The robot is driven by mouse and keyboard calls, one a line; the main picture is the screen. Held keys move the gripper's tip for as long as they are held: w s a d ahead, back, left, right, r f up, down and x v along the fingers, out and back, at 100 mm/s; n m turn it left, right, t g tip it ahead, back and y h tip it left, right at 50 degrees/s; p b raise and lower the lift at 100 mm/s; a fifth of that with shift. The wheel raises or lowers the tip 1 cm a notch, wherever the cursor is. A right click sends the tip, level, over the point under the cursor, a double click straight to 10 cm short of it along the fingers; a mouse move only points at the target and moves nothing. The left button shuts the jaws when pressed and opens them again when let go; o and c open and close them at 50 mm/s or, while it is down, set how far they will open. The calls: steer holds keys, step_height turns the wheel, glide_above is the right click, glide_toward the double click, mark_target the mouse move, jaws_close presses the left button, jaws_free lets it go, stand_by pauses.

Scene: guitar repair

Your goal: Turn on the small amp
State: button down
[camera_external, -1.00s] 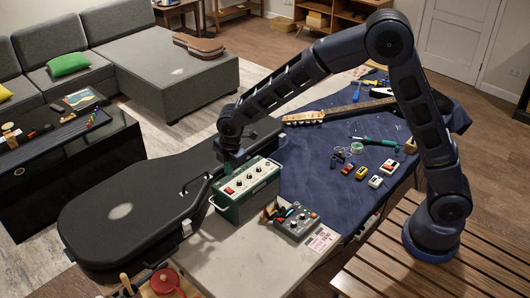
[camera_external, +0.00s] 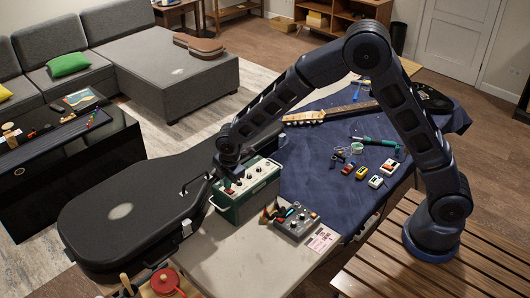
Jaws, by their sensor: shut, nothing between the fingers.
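The small amp (camera_external: 246,198) is a dark green box with a pale control panel on its upper face. It stands on the table beside the black guitar case. Dark knobs and small red parts show on the panel. My gripper (camera_external: 229,180) points down at the left end of the panel, at or just above the red switch there. It is shut with nothing in it. The fingertips partly hide this end of the panel. I cannot tell whether they touch it, or whether the switch is on.
A grey mixer-like box (camera_external: 297,224) sits right of the amp. The black guitar case (camera_external: 130,205) lies close on the left. Small pedals (camera_external: 375,181), a green soldering iron (camera_external: 375,140) and a guitar neck (camera_external: 335,114) lie on the blue cloth (camera_external: 310,170). Bare table (camera_external: 225,262) shows in front.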

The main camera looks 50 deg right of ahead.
steer(key=shift+f, duration=0.1)
steer(key=shift+w+d+f+g, duration=0.1)
steer(key=shift+w+f+g, duration=0.25)
steer(key=shift+g, duration=0.45)
steer(key=shift+s+f, duration=0.15)
steer(key=shift+s, duration=1.05)
step_height(320, 180, up, 15)
steer(key=w, duration=0.2)
steer(key=shift+w, duration=0.2)
